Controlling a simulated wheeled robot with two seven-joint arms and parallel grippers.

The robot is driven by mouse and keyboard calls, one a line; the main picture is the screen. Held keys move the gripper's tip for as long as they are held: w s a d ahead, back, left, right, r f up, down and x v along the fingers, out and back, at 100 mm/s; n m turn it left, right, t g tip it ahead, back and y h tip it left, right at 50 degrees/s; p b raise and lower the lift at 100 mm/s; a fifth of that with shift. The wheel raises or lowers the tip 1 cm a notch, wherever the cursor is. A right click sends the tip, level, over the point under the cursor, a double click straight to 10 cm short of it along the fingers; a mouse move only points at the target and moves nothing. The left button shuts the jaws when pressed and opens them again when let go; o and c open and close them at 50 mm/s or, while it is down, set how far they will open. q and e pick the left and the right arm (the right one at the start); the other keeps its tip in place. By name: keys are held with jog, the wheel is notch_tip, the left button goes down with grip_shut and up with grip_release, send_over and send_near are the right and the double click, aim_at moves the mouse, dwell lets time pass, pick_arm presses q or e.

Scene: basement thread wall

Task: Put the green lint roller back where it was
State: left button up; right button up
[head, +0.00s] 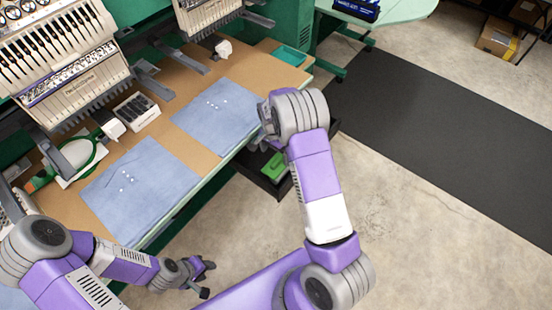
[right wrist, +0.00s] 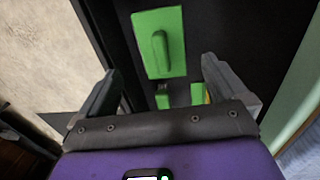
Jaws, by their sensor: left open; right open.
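In the right wrist view a flat green piece with a raised, rounded green bar (right wrist: 160,50) lies on a dark surface; I cannot tell for sure whether it is the lint roller. Smaller green pieces (right wrist: 165,98) show just below it, partly hidden by my gripper. My right gripper (right wrist: 160,72) is open, nothing held, its fingers on either side of this view of the green things. In the head view a green thing (head: 275,166) lies in a dark bin (head: 262,183) beside the table edge. My left gripper (head: 204,280) is open and empty, low in front of the table.
The table (head: 180,150) carries two blue cloths (head: 138,188) (head: 217,108), a green hoop (head: 98,152), and a teal tray (head: 290,56). Embroidery machine heads (head: 75,85) stand over its back. Bare floor and a black mat (head: 420,100) lie to the right.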

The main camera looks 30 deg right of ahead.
jog(key=shift+w+r, duration=0.1)
jog(key=shift+r, duration=1.15)
jog(key=shift+p, duration=0.3)
